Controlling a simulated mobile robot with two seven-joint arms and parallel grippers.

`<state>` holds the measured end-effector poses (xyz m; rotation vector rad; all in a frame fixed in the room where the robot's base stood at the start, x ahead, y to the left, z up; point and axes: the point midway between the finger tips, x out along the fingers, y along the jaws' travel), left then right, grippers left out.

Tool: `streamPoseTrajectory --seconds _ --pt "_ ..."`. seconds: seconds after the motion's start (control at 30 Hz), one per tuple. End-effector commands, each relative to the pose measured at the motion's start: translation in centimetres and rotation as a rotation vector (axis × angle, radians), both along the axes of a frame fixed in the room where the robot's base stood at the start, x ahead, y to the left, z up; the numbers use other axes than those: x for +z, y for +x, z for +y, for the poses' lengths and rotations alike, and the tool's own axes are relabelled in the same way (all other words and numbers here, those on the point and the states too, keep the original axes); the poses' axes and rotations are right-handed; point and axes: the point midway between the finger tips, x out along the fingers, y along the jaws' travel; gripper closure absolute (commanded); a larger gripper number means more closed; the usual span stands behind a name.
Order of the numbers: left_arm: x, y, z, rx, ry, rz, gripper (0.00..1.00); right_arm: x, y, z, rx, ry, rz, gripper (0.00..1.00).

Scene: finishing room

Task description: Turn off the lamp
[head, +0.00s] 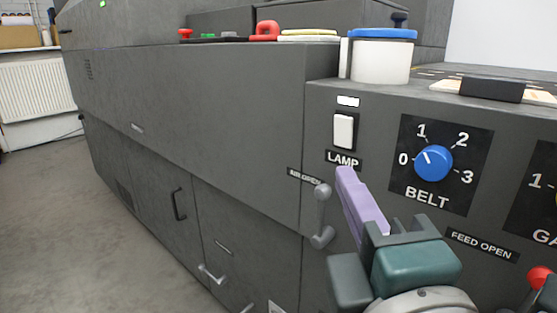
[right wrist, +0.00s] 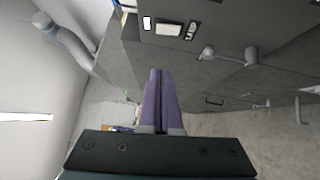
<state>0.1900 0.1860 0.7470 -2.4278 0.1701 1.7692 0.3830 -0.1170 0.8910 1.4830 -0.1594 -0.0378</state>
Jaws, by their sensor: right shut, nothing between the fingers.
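The lamp switch (head: 344,131) is a white rocker on the dark grey machine front, above the label LAMP (head: 343,158). A small bright white indicator (head: 348,101) sits just above it and looks lit. The switch also shows near the top of the right wrist view (right wrist: 168,29), beside the indicator (right wrist: 147,22). My right gripper (head: 346,172) has its purple fingers shut and empty. In the head view its tips are just below the LAMP label. In the right wrist view the tips (right wrist: 160,71) appear apart from the switch. My left gripper is not in view.
A blue BELT knob (head: 433,162) pointing near 0 is right of the switch. A grey lever handle (head: 322,216) is close by the right fingers. A white tub with blue lid (head: 381,62) stands on the ledge above. A red-topped knob (head: 539,276) is at lower right.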

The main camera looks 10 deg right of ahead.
Motion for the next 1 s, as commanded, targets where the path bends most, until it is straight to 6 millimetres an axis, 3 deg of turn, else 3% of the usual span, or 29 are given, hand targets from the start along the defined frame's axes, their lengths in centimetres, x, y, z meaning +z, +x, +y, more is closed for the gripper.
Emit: streamPoseTrajectory --seconds 0.37,0.53,1.0 --pt "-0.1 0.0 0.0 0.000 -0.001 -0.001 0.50 -0.1 0.1 0.2 0.005 -0.007 -0.003 1.00" --pt "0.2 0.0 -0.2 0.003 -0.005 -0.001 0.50 0.2 1.2 0.0 0.005 -0.007 -0.004 1.00" --pt "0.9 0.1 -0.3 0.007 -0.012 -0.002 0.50 1.0 10.4 -1.3 0.003 -0.007 -0.004 1.00"
